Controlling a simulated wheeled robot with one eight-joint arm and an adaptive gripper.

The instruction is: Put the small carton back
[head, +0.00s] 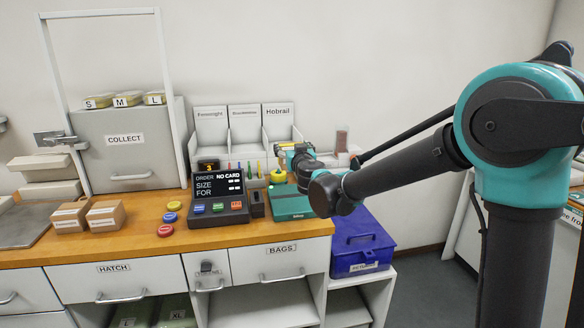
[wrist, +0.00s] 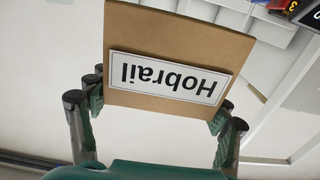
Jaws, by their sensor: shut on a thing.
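A small brown carton (wrist: 180,35) with a white "Hobrail" label fills the upper middle of the wrist view, its lettering upside down there. My gripper (wrist: 158,105) is shut on it, with fingers at both sides of the carton. The rack's right bay, marked Hobrail (head: 278,112), is in front of the wall; the lower part of that bay is partly covered by my arm. I cannot make out the held carton in the head view.
Two brown cartons (head: 105,214) stand on the counter (head: 130,242) at left. An order terminal (head: 219,197), coloured discs (head: 168,217), a teal box (head: 289,204) and upright pens (head: 248,168) stand near the arm. A blue crate (head: 360,240) is at the right.

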